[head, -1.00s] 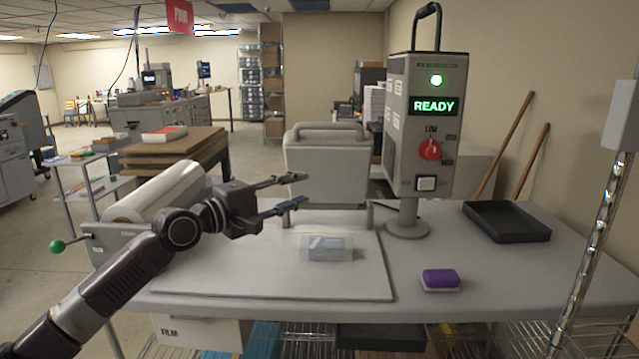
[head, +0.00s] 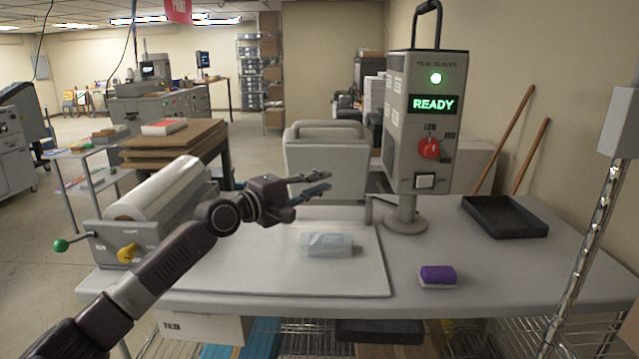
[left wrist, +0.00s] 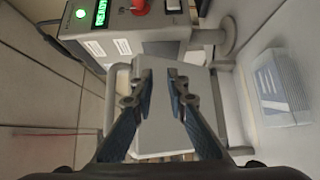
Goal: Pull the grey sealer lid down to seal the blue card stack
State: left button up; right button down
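The grey sealer lid (head: 325,166) stands raised at the back of the white sealer base (head: 285,280), with a bar handle (head: 325,128) along its top edge. The blue card stack (head: 327,244), wrapped in clear film, lies on the base in front of the lid. My left gripper (head: 325,184) is open and empty, in front of the lid and above the base. In the left wrist view the lid (left wrist: 172,132) shows between and beyond the parted fingers (left wrist: 160,84), and the wrapped stack (left wrist: 280,88) is at the right. My right gripper is not seen.
The control box (head: 425,125) on its post reads READY and stands right of the lid. A film roll (head: 160,190) is at the left. A purple-topped block (head: 437,276) and a black tray (head: 505,216) lie on the right of the table.

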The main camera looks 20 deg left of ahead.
pick_arm(q)
grip_shut()
jog(key=o, duration=0.6)
grip_release()
jog(key=v, duration=1.2)
jog(key=shift+f, duration=0.1)
